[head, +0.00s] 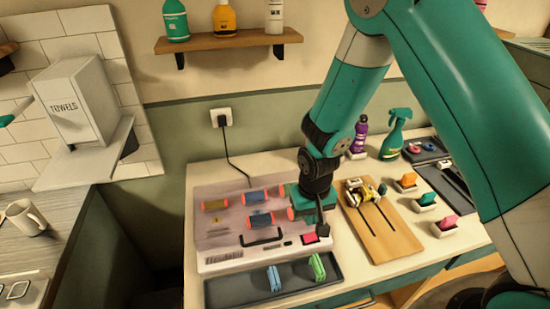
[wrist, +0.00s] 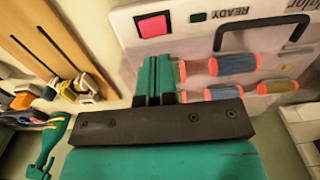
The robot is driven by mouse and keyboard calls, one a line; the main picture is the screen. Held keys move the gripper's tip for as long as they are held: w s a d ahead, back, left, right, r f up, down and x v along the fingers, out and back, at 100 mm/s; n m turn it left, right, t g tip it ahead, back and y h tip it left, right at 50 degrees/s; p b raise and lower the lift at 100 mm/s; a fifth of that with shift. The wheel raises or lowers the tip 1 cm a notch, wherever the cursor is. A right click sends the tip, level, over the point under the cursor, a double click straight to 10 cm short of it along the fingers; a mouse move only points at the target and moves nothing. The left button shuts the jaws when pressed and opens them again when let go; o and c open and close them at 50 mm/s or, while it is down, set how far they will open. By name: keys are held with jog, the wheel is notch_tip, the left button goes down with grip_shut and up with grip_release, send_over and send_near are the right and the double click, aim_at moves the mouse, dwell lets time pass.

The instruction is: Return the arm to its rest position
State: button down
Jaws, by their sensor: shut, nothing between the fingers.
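My arm reaches down from the upper right in the head view, with its elbow high. My gripper (head: 322,229) hangs over the right part of a pale panel (head: 220,235). In the wrist view the two teal fingers of my gripper (wrist: 154,78) are together, with nothing between them. The panel carries several blue and yellow rollers with orange ends, a black handle (head: 262,238) and a red square (head: 310,238). The wrist view shows the red square (wrist: 152,26) beside the word READY. Part of the panel is hidden behind my gripper.
A wooden board (head: 385,245) with two dark slots lies right of the panel. A dark tray (head: 240,290) with blue and green clips is in front. A green spray bottle (head: 394,135) and a purple bottle (head: 359,136) stand behind. A shelf (head: 225,42) hangs above.

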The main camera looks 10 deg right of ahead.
jog(key=shift+r, duration=0.1)
jog(key=s+a+r+n+y+b, duration=0.2)
jog(key=s+r+n, duration=0.1)
jog(key=s+r, duration=0.6)
jog(key=s+a+r+n+y+b, duration=0.2)
jog(key=s+r+n+b, duration=0.1)
jog(key=s+r, duration=0.6)
notch_tip(320, 180, up, 4)
jog(key=shift+s+a+n, duration=0.25)
jog(key=shift+a+n, duration=0.1)
jog(key=shift+n, duration=0.15)
